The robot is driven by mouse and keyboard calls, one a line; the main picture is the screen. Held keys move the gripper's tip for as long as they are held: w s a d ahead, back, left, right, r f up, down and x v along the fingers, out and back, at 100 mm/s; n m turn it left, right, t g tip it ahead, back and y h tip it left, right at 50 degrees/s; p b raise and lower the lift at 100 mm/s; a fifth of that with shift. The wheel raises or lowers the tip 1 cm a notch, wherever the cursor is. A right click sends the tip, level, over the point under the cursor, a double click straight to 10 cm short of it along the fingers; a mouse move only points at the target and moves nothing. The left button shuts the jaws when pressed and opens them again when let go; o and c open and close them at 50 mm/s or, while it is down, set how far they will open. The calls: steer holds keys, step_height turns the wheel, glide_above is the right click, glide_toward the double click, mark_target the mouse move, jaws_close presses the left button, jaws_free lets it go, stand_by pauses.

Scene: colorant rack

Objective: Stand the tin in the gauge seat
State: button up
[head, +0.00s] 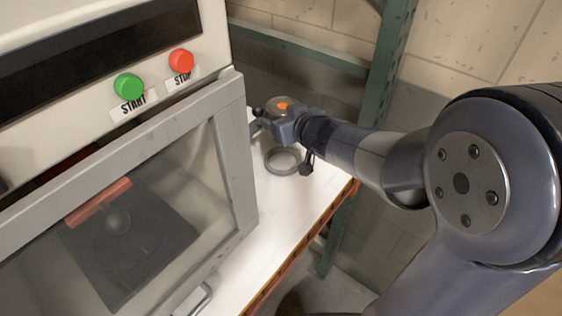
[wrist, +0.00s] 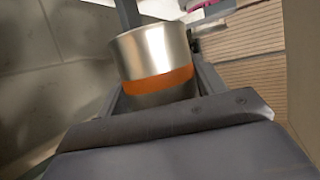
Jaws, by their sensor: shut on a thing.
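The tin shows in the wrist view as a shiny metal cylinder with an orange band (wrist: 155,62). In the head view its round top with an orange spot (head: 283,105) shows beside the gripper. My gripper (head: 268,119) is shut on the tin, with one finger on each side in the wrist view (wrist: 160,95). The gauge seat looks to be the grey ring (head: 283,172) on the white bench top. In the head view the tin and gripper appear above and behind the ring. The tin's underside and its height above the bench are hidden.
A large machine with a green START button (head: 129,87), a red STOP button (head: 181,61) and a glazed door (head: 150,230) fills the left. A green rack post (head: 385,70) stands behind. The bench's orange front edge (head: 300,247) lies to the right. The bench before the ring is clear.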

steer(key=shift+f+b, duration=2.8)
steer(key=shift+f, duration=2.25)
steer(key=shift+f, duration=0.15)
steer(key=o, duration=1.2)
steer(key=shift+o, duration=0.2)
steer(key=shift+s+d+r, duration=0.1)
steer(key=shift+r, duration=0.2)
steer(key=p+v, duration=0.3)
steer(key=v, duration=0.7)
steer(key=shift+s+d, duration=0.1)
steer(key=shift+s+d+r+p, duration=0.15)
steer(key=shift+s+d+p, duration=0.15)
steer(key=shift+s, duration=0.35)
